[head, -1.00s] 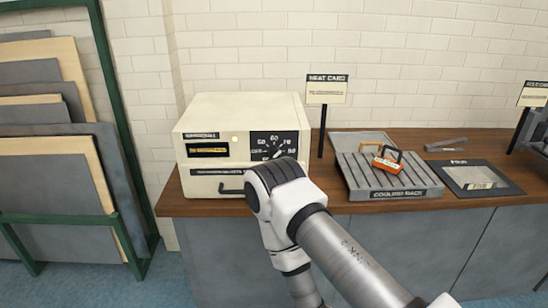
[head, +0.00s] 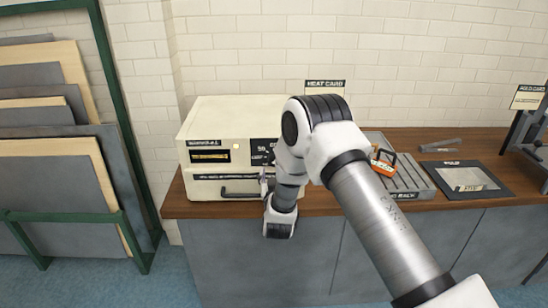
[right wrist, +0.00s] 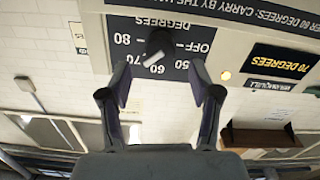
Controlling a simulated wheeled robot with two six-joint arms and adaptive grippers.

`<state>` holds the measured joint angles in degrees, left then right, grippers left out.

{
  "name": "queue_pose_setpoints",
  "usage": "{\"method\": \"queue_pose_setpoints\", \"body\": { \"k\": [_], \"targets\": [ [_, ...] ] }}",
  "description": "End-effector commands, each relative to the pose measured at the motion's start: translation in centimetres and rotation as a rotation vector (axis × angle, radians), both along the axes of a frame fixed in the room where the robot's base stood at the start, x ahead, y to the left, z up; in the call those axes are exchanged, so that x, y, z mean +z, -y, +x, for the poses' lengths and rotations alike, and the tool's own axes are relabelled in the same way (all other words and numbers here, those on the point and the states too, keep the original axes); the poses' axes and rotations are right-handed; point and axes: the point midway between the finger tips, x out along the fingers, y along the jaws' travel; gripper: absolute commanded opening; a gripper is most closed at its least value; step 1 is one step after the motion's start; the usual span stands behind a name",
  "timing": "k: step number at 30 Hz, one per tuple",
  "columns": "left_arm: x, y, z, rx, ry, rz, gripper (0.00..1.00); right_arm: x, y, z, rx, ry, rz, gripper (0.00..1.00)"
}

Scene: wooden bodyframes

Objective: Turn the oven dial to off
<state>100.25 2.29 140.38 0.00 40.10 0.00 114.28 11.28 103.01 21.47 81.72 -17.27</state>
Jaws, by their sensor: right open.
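The oven is a cream box (head: 215,115) on the wooden counter, with a black dial panel (head: 262,150) on its front right, partly hidden by my right arm. In the right wrist view, which is upside down, the black dial (right wrist: 160,42) has a white pointer that appears to lie between 60 and 70. OFF is printed on the panel to the right of the dial. My right gripper (right wrist: 160,78) is open and empty, its fingers spread on either side of the dial's line and seemingly short of it. My left gripper is not in view.
A black bar handle (head: 238,192) runs across the oven's lower front. A cooling rack (head: 412,178) with an orange-handled item (head: 383,160) stands right of my arm. A heat card sign (head: 325,87) stands behind my arm. A dark mat (head: 470,178) lies further right.

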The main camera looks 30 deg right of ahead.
Motion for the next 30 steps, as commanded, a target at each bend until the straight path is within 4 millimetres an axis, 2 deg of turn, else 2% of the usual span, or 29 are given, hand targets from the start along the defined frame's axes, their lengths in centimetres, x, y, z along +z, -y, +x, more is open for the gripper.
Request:
{"method": "queue_pose_setpoints", "body": {
  "k": [6,9,17,19,22,23,30],
  "targets": [
    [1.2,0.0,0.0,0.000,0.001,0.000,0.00,0.2,2.3,3.6,0.000,0.001,-0.001,0.63],
    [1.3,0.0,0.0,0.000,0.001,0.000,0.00,0.1,2.8,4.6,0.001,0.000,0.000,0.63],
    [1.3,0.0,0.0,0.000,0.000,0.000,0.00,-0.1,3.0,5.0,0.002,-0.002,0.000,0.63],
    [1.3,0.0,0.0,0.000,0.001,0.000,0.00,-0.1,3.0,5.0,0.002,-0.002,0.000,0.45],
    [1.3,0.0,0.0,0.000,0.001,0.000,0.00,-0.1,3.0,5.0,0.002,-0.002,0.000,0.10],
    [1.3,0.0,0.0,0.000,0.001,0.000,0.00,-0.1,3.0,5.0,0.002,-0.002,0.000,0.03],
    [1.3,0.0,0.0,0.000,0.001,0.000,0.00,-0.1,3.0,5.0,0.002,-0.005,-0.003,0.03]
  ]
}}
